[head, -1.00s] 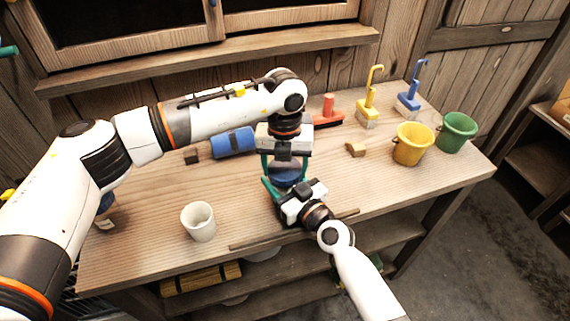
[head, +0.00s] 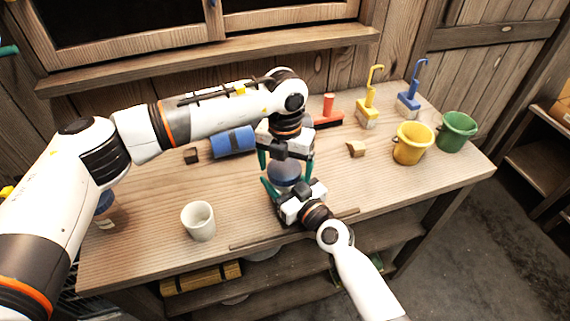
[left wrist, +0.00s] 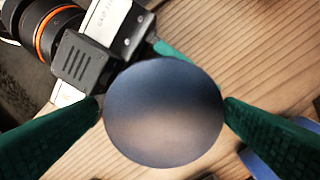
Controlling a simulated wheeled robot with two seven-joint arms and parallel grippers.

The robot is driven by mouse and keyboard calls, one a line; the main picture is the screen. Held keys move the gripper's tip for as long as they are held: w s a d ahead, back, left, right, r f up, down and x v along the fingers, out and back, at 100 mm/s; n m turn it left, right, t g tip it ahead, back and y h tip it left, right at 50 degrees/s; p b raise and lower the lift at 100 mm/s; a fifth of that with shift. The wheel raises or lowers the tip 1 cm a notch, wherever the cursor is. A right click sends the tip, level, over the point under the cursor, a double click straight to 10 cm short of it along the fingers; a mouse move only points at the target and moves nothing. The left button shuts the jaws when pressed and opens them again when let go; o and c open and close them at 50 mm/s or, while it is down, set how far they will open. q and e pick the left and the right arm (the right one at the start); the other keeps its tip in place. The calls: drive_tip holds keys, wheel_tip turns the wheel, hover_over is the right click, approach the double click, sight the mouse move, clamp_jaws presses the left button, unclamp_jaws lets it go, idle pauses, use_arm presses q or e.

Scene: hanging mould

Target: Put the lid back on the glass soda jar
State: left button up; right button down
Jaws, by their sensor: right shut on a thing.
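The round blue lid (head: 285,173) sits level on top of the glass soda jar, near the front middle of the bench. It fills the middle of the left wrist view (left wrist: 164,112). The jar's body is mostly hidden under the lid and behind my grippers. My left gripper (head: 285,160) points down over the lid, open, with one green finger on each side of it. My right gripper (head: 281,188) comes in from the front and is shut on the jar below the lid; the contact is largely hidden.
A white cup (head: 199,222) stands to the left. A blue roll (head: 233,142) and a small dark block (head: 191,156) lie behind. A red-handled brush (head: 328,113), a tan block (head: 356,149), yellow (head: 412,145) and green (head: 456,133) buckets stand right. A thin strip (head: 262,241) lies along the front edge.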

use_arm(q)
drive_tip(key=shift+r, duration=0.1)
drive_tip(key=shift+r, duration=2.2)
drive_tip(key=shift+c, duration=0.4)
wheel_tip(320, 180, up, 4)
drive_tip(key=n, duration=0.3)
drive_tip(key=shift+w+f, duration=0.1)
drive_tip(key=shift+a, duration=0.1)
drive_tip(key=shift+f, duration=4.05)
